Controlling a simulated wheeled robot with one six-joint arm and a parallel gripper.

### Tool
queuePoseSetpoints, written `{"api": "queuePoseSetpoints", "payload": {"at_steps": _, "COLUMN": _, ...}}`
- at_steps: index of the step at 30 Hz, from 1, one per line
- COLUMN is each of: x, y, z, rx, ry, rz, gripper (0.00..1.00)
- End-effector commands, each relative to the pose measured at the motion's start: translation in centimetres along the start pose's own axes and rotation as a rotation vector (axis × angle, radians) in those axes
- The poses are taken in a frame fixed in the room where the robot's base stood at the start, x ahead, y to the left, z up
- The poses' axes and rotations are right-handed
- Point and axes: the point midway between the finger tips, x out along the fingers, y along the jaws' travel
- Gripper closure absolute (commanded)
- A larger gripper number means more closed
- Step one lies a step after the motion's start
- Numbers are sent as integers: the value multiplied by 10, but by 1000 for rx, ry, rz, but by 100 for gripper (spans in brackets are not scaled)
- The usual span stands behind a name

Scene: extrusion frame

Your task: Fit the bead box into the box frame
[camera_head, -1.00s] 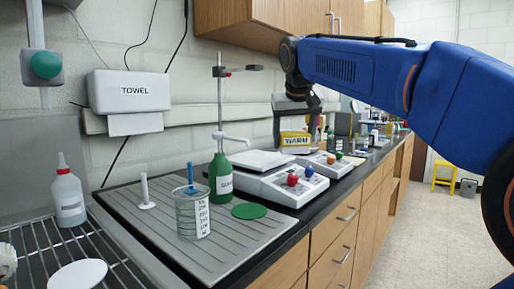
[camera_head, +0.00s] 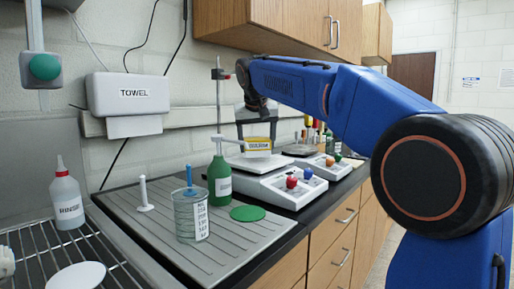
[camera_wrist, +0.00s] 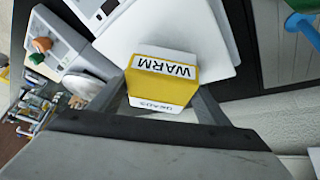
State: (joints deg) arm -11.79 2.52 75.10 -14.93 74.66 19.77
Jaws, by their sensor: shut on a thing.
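The bead box (camera_head: 257,145) is a small yellow box with white label panels, held in the air above the white plate of the front hotplate unit. In the wrist view the bead box (camera_wrist: 160,82) shows a WARM label on one face and BEADS on another, with the white plate behind it. My gripper (camera_head: 257,138) is shut on the box from above. In the wrist view my gripper (camera_wrist: 158,92) has a finger on each side of it. I cannot make out the box frame in either view.
The front hotplate unit (camera_head: 287,189) has red and blue knobs; a second unit (camera_head: 325,168) stands behind it. A green bottle (camera_head: 219,180), a stand pole (camera_head: 219,100) and a beaker (camera_head: 191,220) are to the left. A wooden cabinet (camera_head: 270,28) hangs above. The ribbed mat (camera_head: 215,245) has clear room.

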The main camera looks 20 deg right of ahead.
Motion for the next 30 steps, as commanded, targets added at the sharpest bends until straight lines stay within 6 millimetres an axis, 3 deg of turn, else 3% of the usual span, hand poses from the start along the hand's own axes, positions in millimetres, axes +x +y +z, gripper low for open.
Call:
{"api": "queuePoseSetpoints", "payload": {"at_steps": 4, "x": 10, "y": -1, "z": 6, "rx": 0, "ry": 0, "rz": 0, "gripper": 58}}
{"api": "queuePoseSetpoints", "payload": {"at_steps": 14, "x": 11, "y": -1, "z": 7, "rx": 0, "ry": 0, "rz": 0, "gripper": 58}}
{"api": "queuePoseSetpoints", "payload": {"at_steps": 15, "x": 12, "y": -1, "z": 7, "rx": 0, "ry": 0, "rz": 0, "gripper": 25}}
{"api": "queuePoseSetpoints", "payload": {"at_steps": 17, "x": 12, "y": -1, "z": 7, "rx": 0, "ry": 0, "rz": 0, "gripper": 11}}
{"api": "queuePoseSetpoints", "payload": {"at_steps": 30, "x": 3, "y": -1, "z": 6, "rx": 0, "ry": 1, "rz": 0, "gripper": 11}}
